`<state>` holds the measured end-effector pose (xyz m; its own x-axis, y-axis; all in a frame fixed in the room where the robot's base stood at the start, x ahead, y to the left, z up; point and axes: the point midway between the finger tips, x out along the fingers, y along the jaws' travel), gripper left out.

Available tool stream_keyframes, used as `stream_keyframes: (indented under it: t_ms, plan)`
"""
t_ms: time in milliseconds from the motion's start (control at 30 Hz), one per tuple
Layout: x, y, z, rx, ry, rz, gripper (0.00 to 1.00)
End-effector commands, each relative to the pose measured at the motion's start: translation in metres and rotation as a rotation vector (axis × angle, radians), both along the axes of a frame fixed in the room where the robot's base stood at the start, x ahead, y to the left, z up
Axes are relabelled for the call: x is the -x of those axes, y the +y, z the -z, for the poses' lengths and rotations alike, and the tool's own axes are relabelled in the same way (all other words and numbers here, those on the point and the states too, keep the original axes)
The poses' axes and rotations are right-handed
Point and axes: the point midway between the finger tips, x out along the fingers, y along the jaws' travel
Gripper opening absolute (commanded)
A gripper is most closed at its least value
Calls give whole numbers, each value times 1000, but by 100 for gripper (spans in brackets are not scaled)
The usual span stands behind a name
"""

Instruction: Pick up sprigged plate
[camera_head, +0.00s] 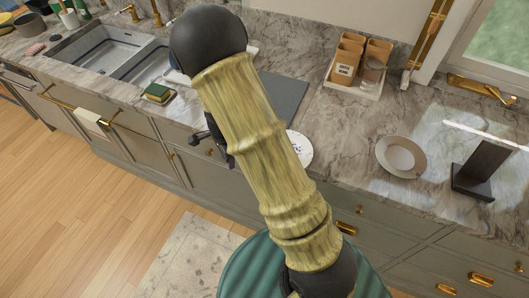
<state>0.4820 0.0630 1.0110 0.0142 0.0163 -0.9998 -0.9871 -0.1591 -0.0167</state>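A white plate with small dark marks, likely the sprigged plate (301,148), lies on the marble counter near its front edge, right of the picture's middle. My arm covers its left part. A plain pale plate (401,157) sits further right on the counter. A dark part of my gripper (216,143) shows just left of my arm, in front of the counter edge and left of the sprigged plate. Most of the gripper is hidden behind my arm, so its fingers and anything between them cannot be made out.
A dark stand (481,170) is right of the pale plate. A rack with wooden canisters (351,66) is at the back. A grey board (285,97) lies behind my arm. A double sink (100,48) and a green-yellow sponge (158,93) are left. Wooden floor lies at lower left.

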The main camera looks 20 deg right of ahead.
Motion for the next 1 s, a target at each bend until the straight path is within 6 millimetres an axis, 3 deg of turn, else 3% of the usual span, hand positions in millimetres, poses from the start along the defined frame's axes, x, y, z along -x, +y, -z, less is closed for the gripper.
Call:
stream_keyframes:
  t_ms: [200,500,700,1000]
  plan:
    - [35,-22,-63,-11,-72,-418,33]
    - [100,-51,-129,92,-174,-1075,33]
    - [130,-61,-147,175,-191,-1360,33]
    - [134,-62,-148,188,-190,-1406,33]
